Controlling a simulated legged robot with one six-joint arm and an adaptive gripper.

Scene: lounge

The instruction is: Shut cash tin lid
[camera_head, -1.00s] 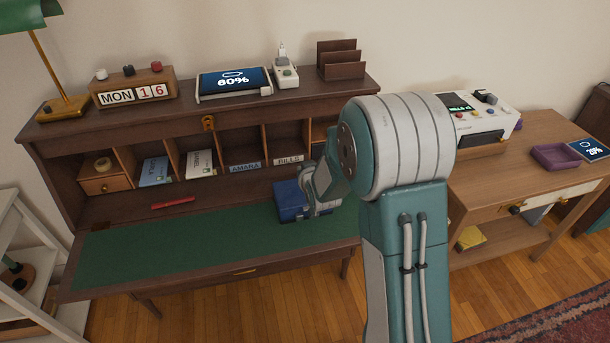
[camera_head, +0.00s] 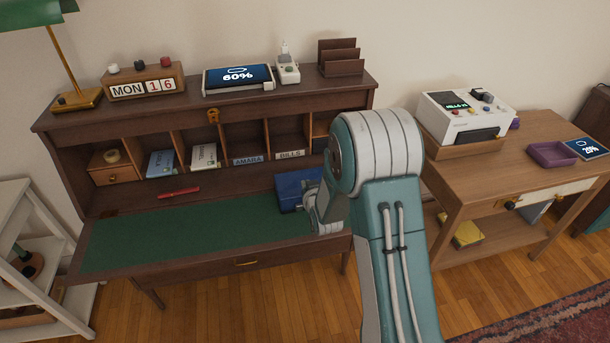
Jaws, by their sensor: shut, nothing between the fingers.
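The blue cash tin (camera_head: 290,187) stands at the right end of the green desk top. A broad blue face of it shows, rising steeply from the desk. My gripper and forearm cover its right part, so I cannot tell the lid's exact angle. My gripper (camera_head: 309,190) is shut and empty, just right of the tin's visible face and in front of it. Its fingertips are small and partly hidden; I cannot tell if they touch the tin.
The green writing surface (camera_head: 180,237) is clear to the left, with a red pen (camera_head: 179,192) at its back. A side table (camera_head: 480,180) with a white machine (camera_head: 465,115) is at the right.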

